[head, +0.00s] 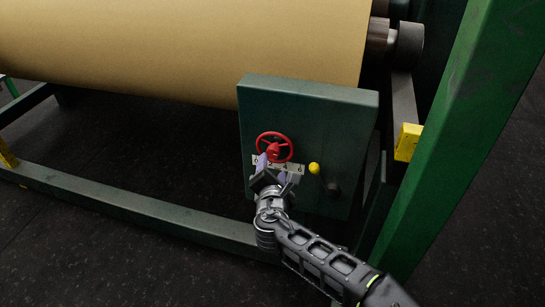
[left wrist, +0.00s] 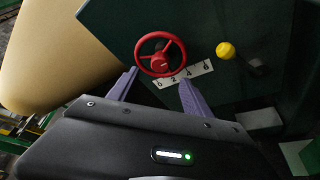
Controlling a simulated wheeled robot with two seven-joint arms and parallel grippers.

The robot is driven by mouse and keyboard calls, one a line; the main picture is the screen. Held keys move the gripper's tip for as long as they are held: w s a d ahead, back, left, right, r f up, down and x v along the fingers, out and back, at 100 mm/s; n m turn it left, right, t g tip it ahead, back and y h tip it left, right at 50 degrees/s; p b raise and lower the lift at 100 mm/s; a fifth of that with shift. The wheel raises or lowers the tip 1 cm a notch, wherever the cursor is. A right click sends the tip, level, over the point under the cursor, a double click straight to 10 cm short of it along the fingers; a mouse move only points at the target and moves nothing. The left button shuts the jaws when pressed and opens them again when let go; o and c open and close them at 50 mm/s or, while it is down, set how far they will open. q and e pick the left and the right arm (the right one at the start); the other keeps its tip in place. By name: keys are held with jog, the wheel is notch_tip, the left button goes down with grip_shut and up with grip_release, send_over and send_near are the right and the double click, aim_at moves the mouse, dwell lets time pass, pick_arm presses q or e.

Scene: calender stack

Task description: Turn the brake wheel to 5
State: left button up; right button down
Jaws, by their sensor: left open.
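The red brake wheel (head: 273,150) is on the front of a dark green box. In the left wrist view the wheel (left wrist: 160,65) shows a round rim, spokes and a hub. A white scale plate (left wrist: 187,75) with black numbers lies just below it; I cannot tell where the wheel stands on it. My left gripper (head: 275,171) is open in front of the lower part of the wheel, with nothing held. Its two purple fingers (left wrist: 159,77) point at the wheel's lower rim, one on each side; contact cannot be told. My right gripper is out of view.
A large tan roll (head: 190,40) is above and behind. A green post (head: 450,140) stands at the right, a low green rail (head: 130,205) at the left.

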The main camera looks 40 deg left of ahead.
aim_at(273, 154)
pick_arm(q)
jog(key=b+x, duration=0.2)
jog(key=x, duration=0.4)
jog(key=shift+w+a+f, duration=0.1)
jog(key=shift+w+a, duration=0.1)
jog(key=shift+w+a+f, duration=0.15)
jog(key=shift+w+a, duration=0.2)
jog(key=shift+w, duration=0.15)
jog(key=shift+c, duration=0.6)
grip_shut()
